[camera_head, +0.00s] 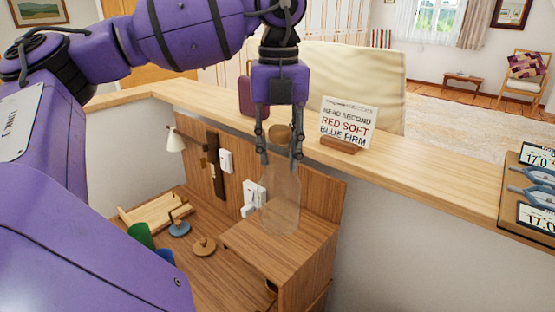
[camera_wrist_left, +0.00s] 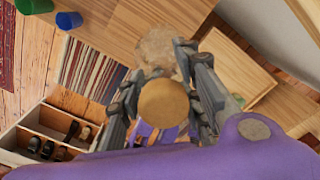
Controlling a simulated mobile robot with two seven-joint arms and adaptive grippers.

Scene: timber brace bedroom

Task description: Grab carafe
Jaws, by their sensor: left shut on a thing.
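The carafe (camera_head: 281,207) is clear glass with a round tan stopper, and it hangs upright below my left gripper in the head view. My left gripper (camera_head: 279,158) points down with its fingers shut on the carafe's neck, one on each side. In the left wrist view the stopper (camera_wrist_left: 164,101) sits between the fingers, and the faint glass body (camera_wrist_left: 157,48) shows beyond it. The carafe is in front of a low wooden cabinet (camera_head: 300,245); I cannot tell whether its base touches the top. My right gripper is not in view.
A light wooden ledge (camera_head: 440,165) runs behind the gripper, with a sign card (camera_head: 348,122) on it. A tray (camera_head: 515,190) with labels is at right.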

